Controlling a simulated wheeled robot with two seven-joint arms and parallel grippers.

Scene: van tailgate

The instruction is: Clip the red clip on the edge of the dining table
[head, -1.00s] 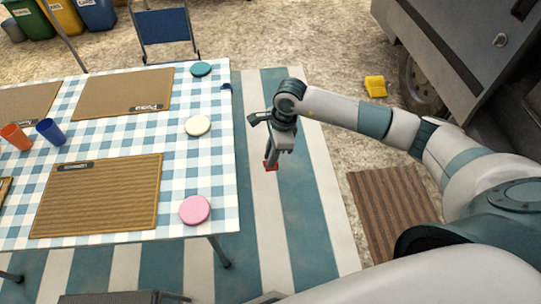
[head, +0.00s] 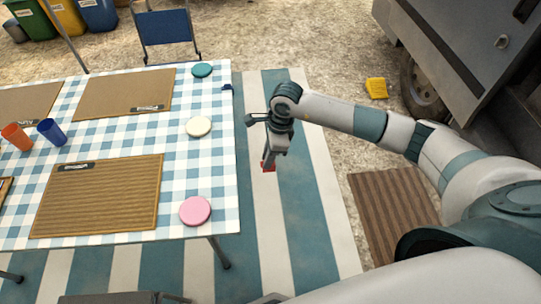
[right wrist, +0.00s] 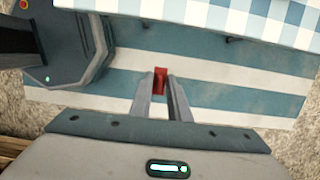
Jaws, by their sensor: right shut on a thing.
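The red clip (head: 269,166) is held between the fingertips of my right gripper (head: 268,160). In the right wrist view the red clip (right wrist: 160,80) sits between the two fingers of the right gripper (right wrist: 161,84), shut on it. The dining table (head: 215,165) has a blue and white checked cloth and stands to the left of the gripper in the head view. The clip is apart from the table's right edge, over the striped mat. The table edge (right wrist: 240,30) crosses the top of the right wrist view. A small blue clip-like piece (head: 226,87) is on the table's right edge. My left gripper is not in view.
Placemats (head: 95,195), an orange cup (head: 16,137), a blue cup (head: 51,131) and pink (head: 195,210), white (head: 199,127) and teal (head: 202,69) discs lie on the table. A blue chair (head: 165,28) stands behind it. The striped mat (head: 300,215) beside the table is clear.

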